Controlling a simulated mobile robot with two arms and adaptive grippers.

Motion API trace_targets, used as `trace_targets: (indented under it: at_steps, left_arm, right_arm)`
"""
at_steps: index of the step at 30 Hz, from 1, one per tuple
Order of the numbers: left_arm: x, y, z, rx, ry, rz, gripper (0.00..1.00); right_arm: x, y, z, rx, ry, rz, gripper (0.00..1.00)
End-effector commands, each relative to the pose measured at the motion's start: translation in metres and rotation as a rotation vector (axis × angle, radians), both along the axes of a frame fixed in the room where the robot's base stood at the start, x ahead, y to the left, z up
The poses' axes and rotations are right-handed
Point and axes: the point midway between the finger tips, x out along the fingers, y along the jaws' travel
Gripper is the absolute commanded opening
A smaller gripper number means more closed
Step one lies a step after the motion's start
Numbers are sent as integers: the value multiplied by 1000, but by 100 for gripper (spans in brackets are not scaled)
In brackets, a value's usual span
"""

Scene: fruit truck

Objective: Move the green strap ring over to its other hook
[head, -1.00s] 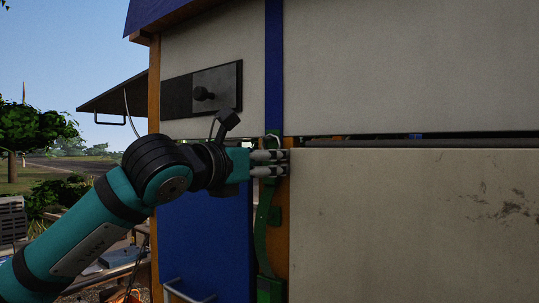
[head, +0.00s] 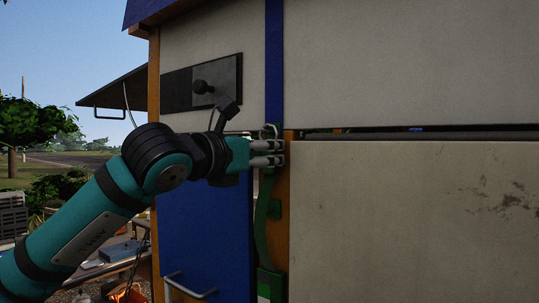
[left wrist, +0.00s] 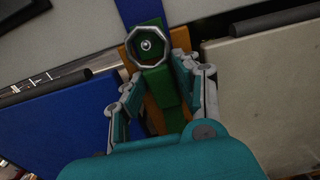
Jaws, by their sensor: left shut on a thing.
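The green strap (head: 262,225) hangs down the orange post in the head view, with a green buckle (head: 270,285) at its lower end. In the left wrist view its pale, many-sided metal ring (left wrist: 130,45) appears around a green hook (left wrist: 155,57) with a bright centre; I cannot tell whether it rests on it. My left gripper (head: 276,153) is at the strap's top, just below the ring. In the left wrist view the gripper (left wrist: 158,82) is shut on the strap end (left wrist: 166,92), a finger on each side. My right gripper is not in view.
A large pale panel (head: 400,220) stands right of the post, with a dark gap above it. A blue panel (head: 205,235) with a metal handle (head: 190,290) is at the left.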

Motion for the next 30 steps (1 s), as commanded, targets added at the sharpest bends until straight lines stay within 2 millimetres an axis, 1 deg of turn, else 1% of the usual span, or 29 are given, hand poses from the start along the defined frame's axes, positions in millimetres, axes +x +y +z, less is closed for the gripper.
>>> trace_targets:
  at_steps: [7, 14, 30]
  left_arm:
    - [-1, 0, 6, 0, -2, -2, 3]
    - [-2, 1, 7, -1, -2, -2, 3]
    - [-20, 13, 9, -1, -1, -2, 3]
  right_arm:
    - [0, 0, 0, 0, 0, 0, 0]
    - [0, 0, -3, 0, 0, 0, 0]
    - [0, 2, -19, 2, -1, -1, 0]
